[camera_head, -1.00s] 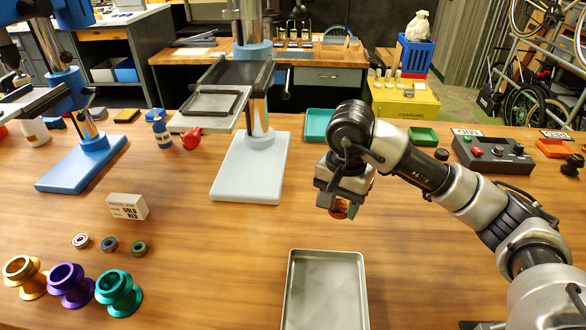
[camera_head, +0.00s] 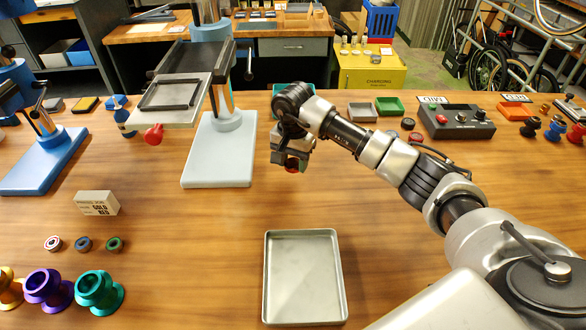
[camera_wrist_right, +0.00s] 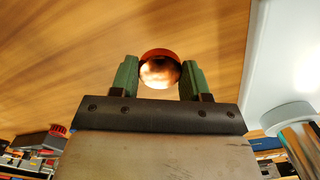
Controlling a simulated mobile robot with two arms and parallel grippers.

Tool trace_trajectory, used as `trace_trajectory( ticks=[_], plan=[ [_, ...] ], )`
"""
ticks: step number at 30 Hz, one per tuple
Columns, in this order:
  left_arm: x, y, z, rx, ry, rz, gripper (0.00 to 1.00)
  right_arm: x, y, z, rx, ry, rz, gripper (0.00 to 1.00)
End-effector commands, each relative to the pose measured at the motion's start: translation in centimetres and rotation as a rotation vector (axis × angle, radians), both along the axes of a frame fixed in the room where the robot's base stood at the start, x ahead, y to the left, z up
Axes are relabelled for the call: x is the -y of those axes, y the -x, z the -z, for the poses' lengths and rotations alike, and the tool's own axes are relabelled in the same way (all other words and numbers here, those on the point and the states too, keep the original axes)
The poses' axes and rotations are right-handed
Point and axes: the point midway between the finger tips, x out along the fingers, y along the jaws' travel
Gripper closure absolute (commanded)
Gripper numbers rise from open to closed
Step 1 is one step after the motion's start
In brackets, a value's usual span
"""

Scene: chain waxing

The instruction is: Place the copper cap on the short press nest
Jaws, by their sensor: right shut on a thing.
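My right gripper (camera_head: 291,166) is above the table, just right of the pale press base. In the right wrist view, its green-padded fingers (camera_wrist_right: 160,80) are shut on a round copper cap (camera_wrist_right: 160,70) with a red-orange rim. The cap shows as a small red patch in the head view (camera_head: 292,169). Two presses stand on the table: a pale grey one (camera_head: 217,160) with a flat plate (camera_head: 172,97) on its arm, and a blue one (camera_head: 45,165) at the left. I cannot tell which is the short one. My left gripper is not in view.
A metal tray (camera_head: 340,270) lies at the front centre. Three small rings (camera_head: 84,244), gold, purple and teal (camera_head: 99,291) spools and a labelled box (camera_head: 97,203) are at the left. A control box (camera_head: 456,120) is at the back right. The centre table is clear.

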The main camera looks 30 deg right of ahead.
Motion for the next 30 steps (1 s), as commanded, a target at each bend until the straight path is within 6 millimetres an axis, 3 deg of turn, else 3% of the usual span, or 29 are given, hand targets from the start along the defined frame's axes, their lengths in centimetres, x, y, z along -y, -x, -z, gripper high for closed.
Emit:
trace_trajectory(
  ticks=[9, 19, 20, 24, 30],
  plan=[
    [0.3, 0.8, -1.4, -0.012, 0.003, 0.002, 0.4, -0.1, 0.1, 3.7, -0.001, -0.002, 0.001, 0.8],
    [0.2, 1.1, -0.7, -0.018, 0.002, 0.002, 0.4, 0.0, 0.0, 4.2, 0.0, 0.0, 0.0, 0.8],
    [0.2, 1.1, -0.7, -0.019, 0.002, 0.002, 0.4, 0.0, 0.1, 4.2, -0.001, -0.001, 0.0, 0.53],
    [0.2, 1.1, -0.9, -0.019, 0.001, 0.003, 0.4, 0.0, 0.1, 4.1, -0.001, -0.001, 0.0, 0.31],
    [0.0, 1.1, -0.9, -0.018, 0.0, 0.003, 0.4, 0.0, 0.1, 4.1, -0.001, -0.001, 0.0, 0.29]
  ],
)
